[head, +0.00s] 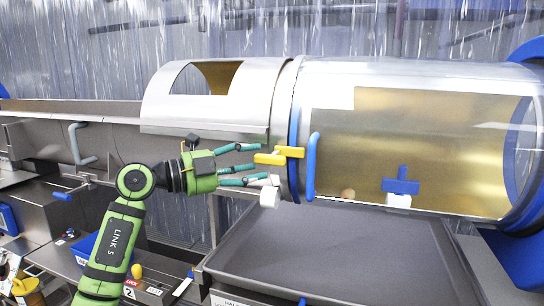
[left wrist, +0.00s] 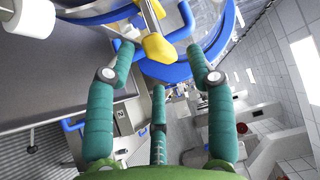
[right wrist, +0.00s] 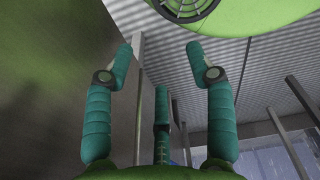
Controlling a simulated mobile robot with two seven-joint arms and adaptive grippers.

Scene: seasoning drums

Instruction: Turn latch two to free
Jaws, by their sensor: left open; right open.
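A yellow latch handle (head: 270,158) sits on the front end ring of the clear-windowed drum (head: 420,140), beside a blue vertical bar handle (head: 312,165). I cannot read a number on it. My left gripper (head: 252,165) is open, its teal fingers pointing right, just left of the yellow handle. In the left wrist view the yellow handle (left wrist: 158,46) lies between and beyond the open fingertips (left wrist: 160,55); contact is not clear. My right gripper (right wrist: 160,50) is open and empty in the right wrist view, and not seen in the head view.
A white knob (head: 269,197) hangs just below the left fingers. A grey tray (head: 340,250) lies below. A wall (right wrist: 70,60) is close to the right gripper.

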